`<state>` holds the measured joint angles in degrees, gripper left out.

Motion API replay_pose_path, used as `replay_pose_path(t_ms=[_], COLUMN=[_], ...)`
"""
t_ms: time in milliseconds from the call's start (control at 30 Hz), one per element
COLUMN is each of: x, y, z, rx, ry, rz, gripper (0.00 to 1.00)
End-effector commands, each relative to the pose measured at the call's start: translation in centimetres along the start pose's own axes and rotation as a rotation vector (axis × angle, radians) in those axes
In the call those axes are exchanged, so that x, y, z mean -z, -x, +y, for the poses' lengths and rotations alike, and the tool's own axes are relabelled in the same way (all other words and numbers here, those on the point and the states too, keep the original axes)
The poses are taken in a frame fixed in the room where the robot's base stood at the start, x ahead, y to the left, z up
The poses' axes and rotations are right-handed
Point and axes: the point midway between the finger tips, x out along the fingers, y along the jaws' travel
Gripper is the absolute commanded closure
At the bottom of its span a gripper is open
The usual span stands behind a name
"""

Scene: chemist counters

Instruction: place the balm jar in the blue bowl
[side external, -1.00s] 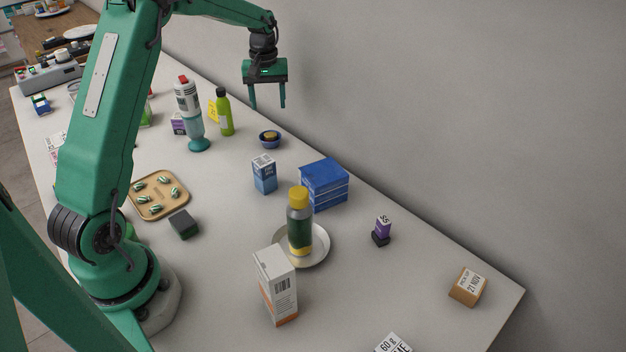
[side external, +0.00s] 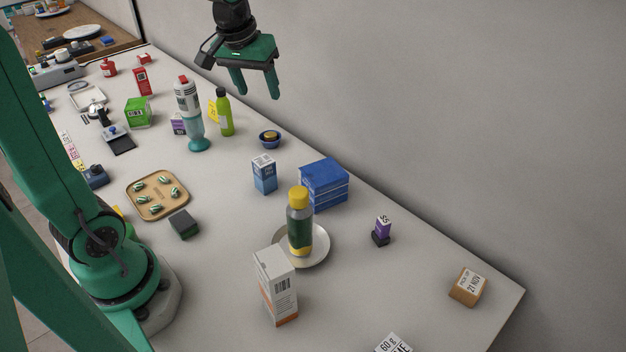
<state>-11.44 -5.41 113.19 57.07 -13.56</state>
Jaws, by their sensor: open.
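The small blue bowl (side external: 262,142) stands on the counter right of the green bottle. A small round item with a yellowish-brown top, which looks like the balm jar (side external: 270,134), sits inside the bowl. My gripper (side external: 256,95) is open and empty, raised above and slightly left of the bowl, clear of it. Its two fingers point down with a wide gap between them.
A green bottle (side external: 224,115) and a teal-based dispenser (side external: 188,105) stand left of the bowl. A blue-white carton (side external: 264,174) and stacked blue boxes (side external: 324,184) are in front. A wooden tray (side external: 142,208) holds several striped pieces.

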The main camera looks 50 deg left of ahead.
Motion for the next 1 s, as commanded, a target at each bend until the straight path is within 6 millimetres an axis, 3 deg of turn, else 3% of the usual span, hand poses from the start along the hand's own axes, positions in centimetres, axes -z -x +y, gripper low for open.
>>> replay_pose_path(t_ms=[333, 700, 1000], x=[-6.8, -13.6, -16.4], y=[2.9, 3.6, 3.2], z=[1.0, 0.9, 0.6], rx=[-0.042, -0.082, -0.1], ry=[-0.169, -0.34, -0.417], rz=[0.086, 0.175, 0.216], gripper=[0.42, 0.42, 0.42])
